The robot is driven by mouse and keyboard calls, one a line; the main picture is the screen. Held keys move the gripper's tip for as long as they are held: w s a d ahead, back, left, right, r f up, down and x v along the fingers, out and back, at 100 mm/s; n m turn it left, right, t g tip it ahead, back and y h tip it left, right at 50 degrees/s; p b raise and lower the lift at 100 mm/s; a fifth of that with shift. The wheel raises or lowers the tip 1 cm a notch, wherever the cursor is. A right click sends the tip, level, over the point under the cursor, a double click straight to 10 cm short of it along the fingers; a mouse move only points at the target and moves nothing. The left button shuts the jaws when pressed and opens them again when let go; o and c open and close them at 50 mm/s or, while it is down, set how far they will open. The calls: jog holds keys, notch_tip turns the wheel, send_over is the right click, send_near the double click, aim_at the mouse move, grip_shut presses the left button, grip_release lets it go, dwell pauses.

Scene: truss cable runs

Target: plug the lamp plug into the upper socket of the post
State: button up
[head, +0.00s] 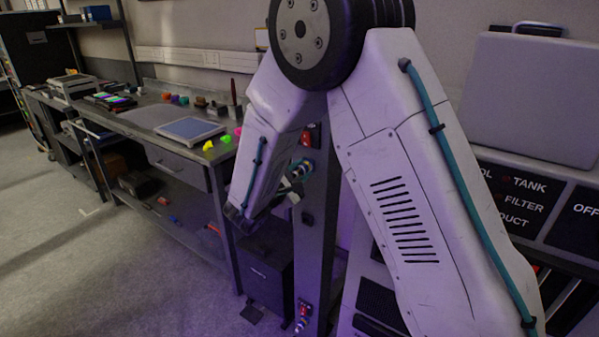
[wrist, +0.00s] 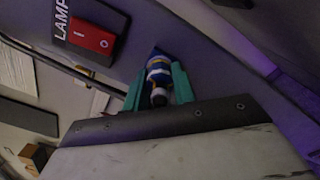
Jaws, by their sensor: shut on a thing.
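The grey post (head: 315,225) stands upright in the middle of the head view, partly behind my arm. My gripper (head: 297,178) is at its upper part, below a red fitting (head: 305,137). In the wrist view my gripper's teal fingers (wrist: 158,92) are shut on the banded blue, white and yellow lamp plug (wrist: 158,76). The plug's far end points at the grey post face, against a dark blue patch; I cannot tell whether it is inside a socket. A label reading LAMP (wrist: 63,18) and a red block (wrist: 92,37) are on the post beside it.
A lower fitting (head: 303,312) with red and blue parts sits near the post's foot. A workbench (head: 150,125) with small coloured pieces stands to the left. A dark box (head: 266,270) is beside the post. Open floor lies at left.

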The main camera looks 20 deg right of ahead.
jog(key=shift+d+r+m, duration=0.1)
jog(key=shift+m, duration=0.8)
jog(key=o, duration=1.1)
jog(key=shift+w, duration=0.1)
jog(key=shift+v, duration=2.55)
jog(key=a+n, duration=0.1)
jog(key=n, duration=0.2)
jog(key=s+a+n, duration=0.1)
jog(key=n, duration=0.3)
jog(key=s+a+n, duration=0.1)
jog(key=n, duration=0.3)
jog(key=shift+s+a, duration=0.1)
jog(key=shift+s, duration=0.1)
